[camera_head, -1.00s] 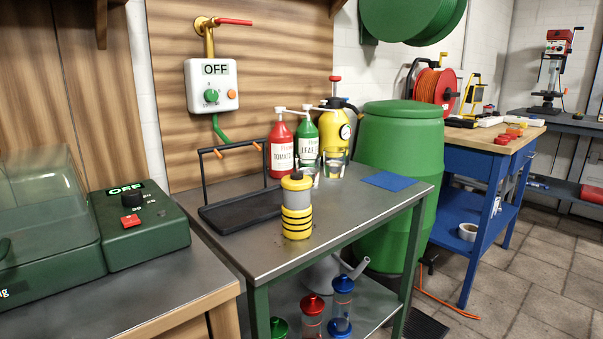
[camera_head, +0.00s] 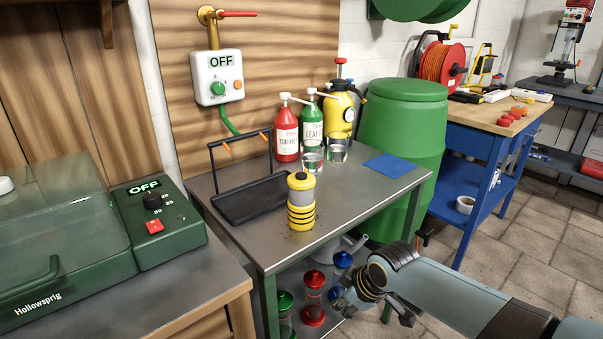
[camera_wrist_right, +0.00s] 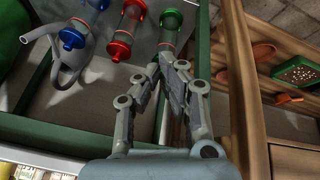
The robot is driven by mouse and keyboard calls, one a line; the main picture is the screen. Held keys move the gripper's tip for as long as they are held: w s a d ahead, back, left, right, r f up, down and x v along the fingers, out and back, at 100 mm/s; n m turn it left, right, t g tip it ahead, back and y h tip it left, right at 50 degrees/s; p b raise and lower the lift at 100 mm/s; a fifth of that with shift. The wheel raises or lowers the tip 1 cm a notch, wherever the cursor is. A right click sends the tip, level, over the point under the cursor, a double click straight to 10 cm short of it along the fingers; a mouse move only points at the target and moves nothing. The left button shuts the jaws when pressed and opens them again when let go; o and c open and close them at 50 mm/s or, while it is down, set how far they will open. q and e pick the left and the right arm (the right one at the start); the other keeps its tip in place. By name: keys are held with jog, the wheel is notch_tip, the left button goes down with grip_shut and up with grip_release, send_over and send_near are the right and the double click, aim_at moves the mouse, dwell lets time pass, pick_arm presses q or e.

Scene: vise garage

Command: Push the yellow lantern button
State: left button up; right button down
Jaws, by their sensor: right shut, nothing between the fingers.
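The yellow lantern (camera_head: 301,203) stands upright on the grey metal table, with a grey band around its middle, black rings below and a yellow cap on top. The lantern is not in that view. My left gripper is not in view.
The metal table (camera_head: 350,205) also bears a black tray (camera_head: 250,201) with an upright frame, red and green bottles, two glasses and a blue cloth (camera_head: 390,165). Coloured feeders and a watering can (camera_wrist_right: 67,62) are on its lower shelf. A green propagator (camera_head: 60,250) stands at left.

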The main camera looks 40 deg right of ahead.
jog(key=w+a+r+n+t+y+p, duration=0.15)
jog(key=w+r, duration=0.25)
jog(key=r, duration=0.5)
jog(key=w+r+n+h+p, duration=0.1)
jog(key=w+r+p, duration=0.15)
jog(key=r, duration=0.65)
pick_arm(q)
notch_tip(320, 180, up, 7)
jog(key=p, duration=0.2)
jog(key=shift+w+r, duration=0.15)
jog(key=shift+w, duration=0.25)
pick_arm(e)
notch_tip(320, 180, up, 19)
jog(key=n+t+y, duration=0.2)
jog(key=n, duration=0.3)
send_over(299, 176)
jog(key=shift+r, duration=0.15)
notch_tip(299, 176, down, 7)
jog(key=b, duration=0.6)
jog(key=shift+r+b, duration=0.15)
jog(key=shift+b, duration=0.15)
jog(key=shift+f+b, duration=0.4)
jog(key=shift+f, duration=0.65)
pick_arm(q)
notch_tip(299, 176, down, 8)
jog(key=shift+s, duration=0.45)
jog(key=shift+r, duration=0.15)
pick_arm(e)
jog(key=shift+f, duration=0.1)
jog(key=shift+f, duration=0.3)
